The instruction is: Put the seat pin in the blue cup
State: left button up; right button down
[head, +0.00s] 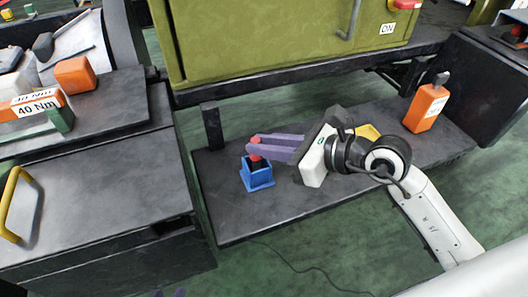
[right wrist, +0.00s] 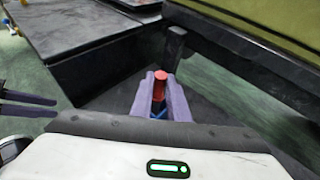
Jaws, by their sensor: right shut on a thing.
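The seat pin (head: 255,153), with a red top, is held upright between the purple fingers of my right gripper (head: 254,147). It also shows in the right wrist view (right wrist: 159,90). The blue cup (head: 258,180) stands on the low dark bench, directly below the pin. Its blue edge shows under the fingers in the right wrist view (right wrist: 158,112). The pin's lower end is hidden, so I cannot tell how far it reaches into the cup. My left gripper (head: 169,293) barely shows at the bottom edge, its two fingertips apart; its fingers also show in the right wrist view (right wrist: 28,105).
The dark bench (head: 230,222) is clear in front of the cup. A yellow thing (head: 368,132) lies partly behind my right gripper. An orange bottle (head: 427,106) stands further right. A green cabinet (head: 270,45) rises behind. A cart with a yellow handle (head: 12,205) is at left.

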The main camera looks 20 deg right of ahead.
jog(key=shift+f, duration=0.5)
jog(key=c, duration=1.7)
grip_release()
jog(key=shift+f, duration=0.15)
jog(key=p+v, duration=0.1)
jog(key=v, duration=1.1)
jog(key=shift+r, duration=0.25)
